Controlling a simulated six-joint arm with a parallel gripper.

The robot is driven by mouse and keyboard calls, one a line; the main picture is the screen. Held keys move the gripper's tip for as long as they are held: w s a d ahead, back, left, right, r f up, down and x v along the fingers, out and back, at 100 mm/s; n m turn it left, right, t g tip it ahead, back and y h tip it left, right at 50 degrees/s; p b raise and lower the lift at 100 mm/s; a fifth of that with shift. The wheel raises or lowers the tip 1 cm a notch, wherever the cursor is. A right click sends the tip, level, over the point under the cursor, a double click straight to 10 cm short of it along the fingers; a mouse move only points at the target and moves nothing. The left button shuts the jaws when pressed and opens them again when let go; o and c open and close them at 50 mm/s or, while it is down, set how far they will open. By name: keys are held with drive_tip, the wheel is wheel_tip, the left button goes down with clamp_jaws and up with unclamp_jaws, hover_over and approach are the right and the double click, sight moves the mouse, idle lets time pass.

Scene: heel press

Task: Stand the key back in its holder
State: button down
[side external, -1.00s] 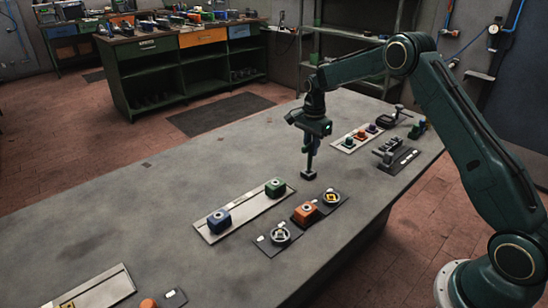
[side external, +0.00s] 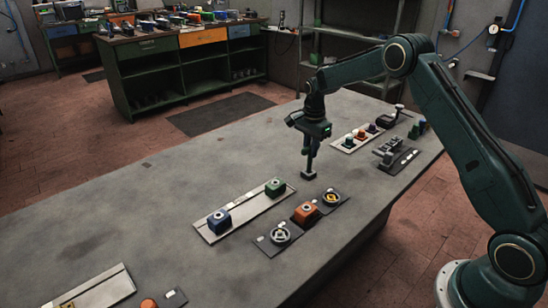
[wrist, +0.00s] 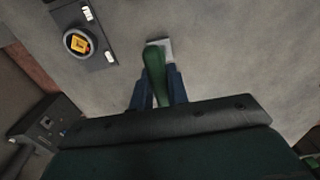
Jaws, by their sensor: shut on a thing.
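The key (wrist: 154,76) shows in the wrist view as a long green handle between my two blue fingers. My gripper (side external: 309,152) is shut on it and points down over the table. In the side view a thin dark shaft (side external: 308,165) runs down from the fingers to a small dark block (side external: 308,176), which looks like the holder. Its pale square top (wrist: 165,46) shows partly past the far end of the handle in the wrist view. Whether the shaft is seated in the block or just above it I cannot tell.
A yellow dial (side external: 331,197), an orange block (side external: 305,213) and a handwheel (side external: 281,235) stand just in front. A pale strip (side external: 245,212) carries a blue block (side external: 219,221) and a green block (side external: 275,187).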

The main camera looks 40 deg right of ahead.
drive_tip(key=shift+f, duration=0.65)
idle(0.8)
drive_tip(key=c, duration=1.3)
unclamp_jaws()
drive_tip(key=shift+r, duration=0.15)
wheel_tip(320, 180, up, 14)
drive_tip(key=shift+f, duration=0.2)
